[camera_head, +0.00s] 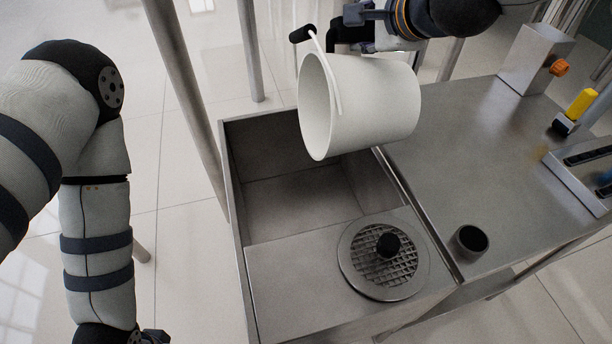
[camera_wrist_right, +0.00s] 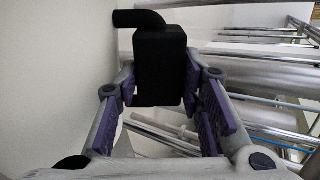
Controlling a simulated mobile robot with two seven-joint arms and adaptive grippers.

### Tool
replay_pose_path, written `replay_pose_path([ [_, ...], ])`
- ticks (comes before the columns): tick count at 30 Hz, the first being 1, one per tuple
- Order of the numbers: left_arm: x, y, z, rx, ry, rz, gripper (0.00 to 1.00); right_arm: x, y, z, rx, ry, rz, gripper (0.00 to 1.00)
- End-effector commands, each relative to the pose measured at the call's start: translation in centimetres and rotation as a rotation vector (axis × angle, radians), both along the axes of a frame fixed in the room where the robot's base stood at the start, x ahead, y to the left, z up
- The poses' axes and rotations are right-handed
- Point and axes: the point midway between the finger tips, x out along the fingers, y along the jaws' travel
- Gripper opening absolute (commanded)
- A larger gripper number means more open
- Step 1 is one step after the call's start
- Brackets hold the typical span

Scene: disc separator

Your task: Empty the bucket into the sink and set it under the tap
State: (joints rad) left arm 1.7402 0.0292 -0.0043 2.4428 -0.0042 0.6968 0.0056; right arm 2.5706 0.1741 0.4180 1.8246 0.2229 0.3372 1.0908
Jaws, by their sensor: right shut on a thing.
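The white bucket (camera_head: 365,105) is tipped on its side above the sink (camera_head: 235,180), with its mouth facing left. Its inside is only partly seen and no contents show. In the right wrist view the black handle (camera_wrist_right: 160,65) sits between the purple pads of the right gripper (camera_wrist_right: 168,85). My left gripper (camera_head: 150,336) is barely in view at the bottom edge; its fingers cannot be made out. I cannot make out a tap.
A round drain grate (camera_head: 360,280) with a black knob lies on the sink's near part. A dark cylindrical cup or pipe (camera_head: 471,241) stands on the steel counter (camera_head: 450,150). A steel box with an orange knob (camera_head: 559,68) and a yellow-handled item (camera_head: 581,104) stand at right.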

Motion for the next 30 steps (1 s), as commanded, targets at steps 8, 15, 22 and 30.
replay_pose_path([
  [8, 0.0, 0.0, 0.0, 0.0, -0.001, 0.0, 0.46, -0.6, 2.0, 0.8, -0.087, -0.033, 0.003, 0.0],
  [15, 0.0, 0.0, 0.0, 0.0, -0.001, 0.0, 0.46, -1.2, 4.0, 1.3, -0.186, -0.064, 0.0, 0.0],
  [22, 0.0, 0.0, 0.0, 0.0, -0.001, 0.0, 0.46, -1.2, 4.0, 1.3, -0.189, -0.065, -0.001, 0.0],
  [30, 0.0, 0.0, 0.0, 0.0, -0.001, 0.0, 0.46, -1.8, 5.8, 1.7, -0.266, -0.088, 0.003, 0.0],
])
